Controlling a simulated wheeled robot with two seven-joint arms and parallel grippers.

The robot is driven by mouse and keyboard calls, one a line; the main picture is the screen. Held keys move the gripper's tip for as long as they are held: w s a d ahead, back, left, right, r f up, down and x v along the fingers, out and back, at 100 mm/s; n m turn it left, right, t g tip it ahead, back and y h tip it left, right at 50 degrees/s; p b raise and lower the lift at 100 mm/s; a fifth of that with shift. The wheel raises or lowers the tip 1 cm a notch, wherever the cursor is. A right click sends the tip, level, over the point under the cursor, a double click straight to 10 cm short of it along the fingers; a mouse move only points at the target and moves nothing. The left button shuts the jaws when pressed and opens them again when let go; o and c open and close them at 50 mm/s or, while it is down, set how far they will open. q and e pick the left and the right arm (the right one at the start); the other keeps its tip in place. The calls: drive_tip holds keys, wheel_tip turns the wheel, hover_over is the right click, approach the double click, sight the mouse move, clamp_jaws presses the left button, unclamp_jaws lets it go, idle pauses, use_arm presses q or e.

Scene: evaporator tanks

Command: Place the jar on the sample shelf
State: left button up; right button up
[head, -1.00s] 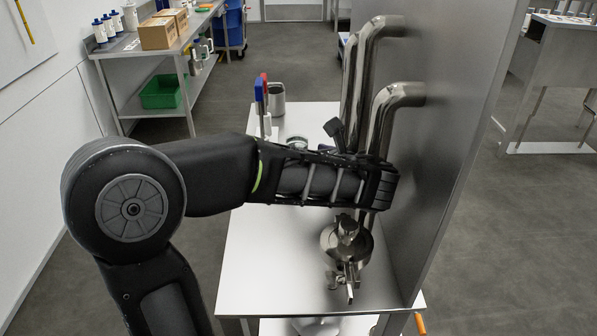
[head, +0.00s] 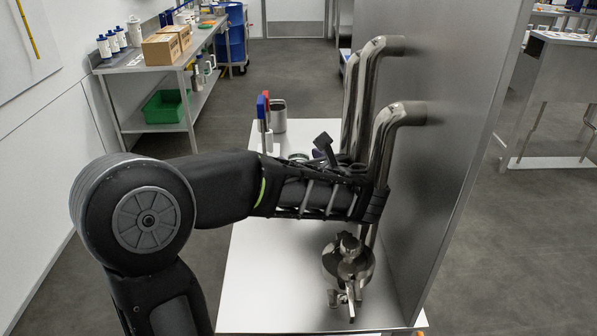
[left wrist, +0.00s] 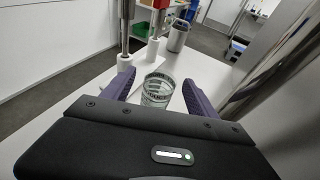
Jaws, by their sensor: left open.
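A clear glass jar with dark markings (left wrist: 157,92) stands upright on the white tabletop (head: 262,270). In the left wrist view it sits between the purple fingers of my left gripper (left wrist: 159,80), which are open with a gap beside the jar. In the head view the jar (head: 298,157) is mostly hidden behind my left arm, and only part of my left gripper (head: 320,155) shows. I cannot tell which surface is the sample shelf. My right gripper is not in view.
Posts with blue and red tops (head: 263,112) and a steel cup (head: 278,115) stand beyond the jar. Thick steel pipes (head: 385,130) and a tall metal panel (head: 450,140) bound the right side. A steel valve fitting (head: 347,262) is at the near right. The near-left tabletop is clear.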

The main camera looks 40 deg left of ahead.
sight(295, 155)
use_arm(q)
drive_tip(key=x, duration=0.5)
drive_tip(key=shift+w+f, duration=0.1)
idle(0.6)
clamp_jaws()
idle(0.6)
